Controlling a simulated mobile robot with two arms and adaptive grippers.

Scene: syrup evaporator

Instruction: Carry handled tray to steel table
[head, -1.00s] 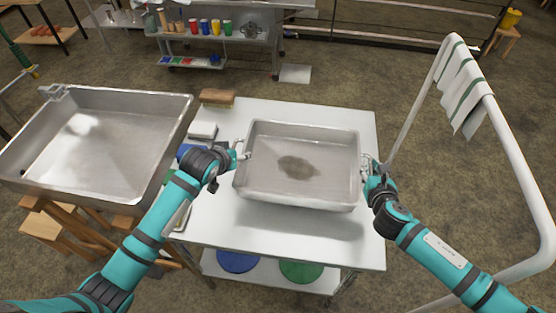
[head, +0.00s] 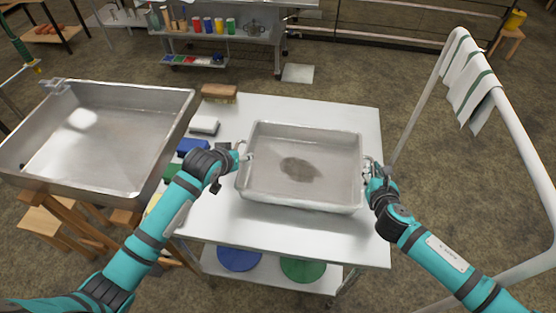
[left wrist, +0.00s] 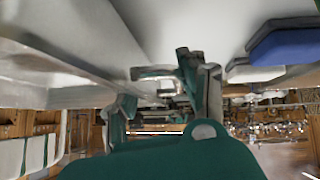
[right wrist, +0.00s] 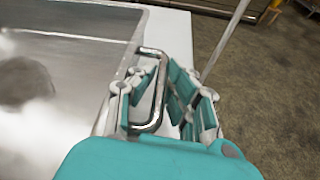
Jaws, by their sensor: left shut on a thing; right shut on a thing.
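The handled tray (head: 250,195) is a shallow grey metal pan with a dark patch on its floor. It is level over the front middle of the steel table (head: 330,240); I cannot tell whether it touches the top. My left gripper (head: 240,156) is shut on the tray's left handle, and this gripper also shows in the left wrist view (left wrist: 165,90). My right gripper (head: 370,170) is shut on the right handle (right wrist: 155,85), a bent metal loop seen clearly in the right wrist view.
A large steel pan (head: 110,140) stands on a wooden frame at the left. A brown block (head: 219,93), a white block (head: 204,125) and a blue block (head: 193,147) lie along the table's left edge. A white rail (head: 520,155) with striped cloths is close at the right.

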